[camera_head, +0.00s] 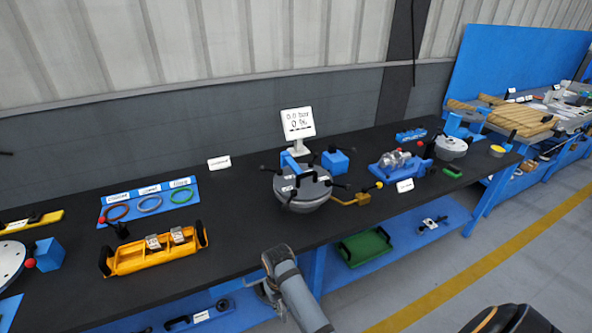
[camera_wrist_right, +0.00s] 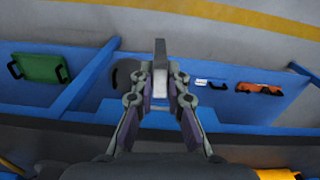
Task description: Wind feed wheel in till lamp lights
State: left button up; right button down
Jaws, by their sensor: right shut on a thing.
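My right gripper (camera_head: 266,284) is in front of the dark bench's front edge, low in the head view. In the right wrist view its fingers (camera_wrist_right: 160,88) are shut on a small grey piece with a dark upper end (camera_wrist_right: 160,54); what it is I cannot tell. My left gripper is not in view. A white disc (camera_head: 12,250) with a red knob is cut off at the far left, beside a blue box (camera_head: 48,254); I cannot tell whether it is the feed wheel. A grey flanged shell (camera_head: 303,189) with dark handles stands mid-bench. I cannot make out a lit lamp.
A white display (camera_head: 297,122) stands behind the shell. An orange tray (camera_head: 154,251) and a blue board with rings (camera_head: 149,202) lie left. A blue fixture with grey parts (camera_head: 397,165) sits right. A green tray (camera_head: 366,246) is on the lower shelf. The bench edge separates my gripper from these.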

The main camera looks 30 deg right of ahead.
aim_at(432, 172)
jog(key=l+u, duration=0.1)
jog(key=l, duration=0.45)
jog(key=k+l+u, duration=0.1)
jog(key=l, duration=0.4)
jog(key=k+l+u, duration=0.1)
jog(key=l, duration=0.45)
jog(key=k+l+u, duration=0.1)
jog(key=l, duration=0.4)
jog(key=k+l, duration=0.15)
jog(key=l, duration=0.4)
jog(key=k+l+u, duration=0.15)
jog(key=l, duration=0.35)
jog(key=k+l+u, duration=0.1)
jog(key=l, duration=0.4)
jog(key=k+l+u, duration=0.1)
jog(key=l, duration=0.4)
jog(key=k, duration=0.05)
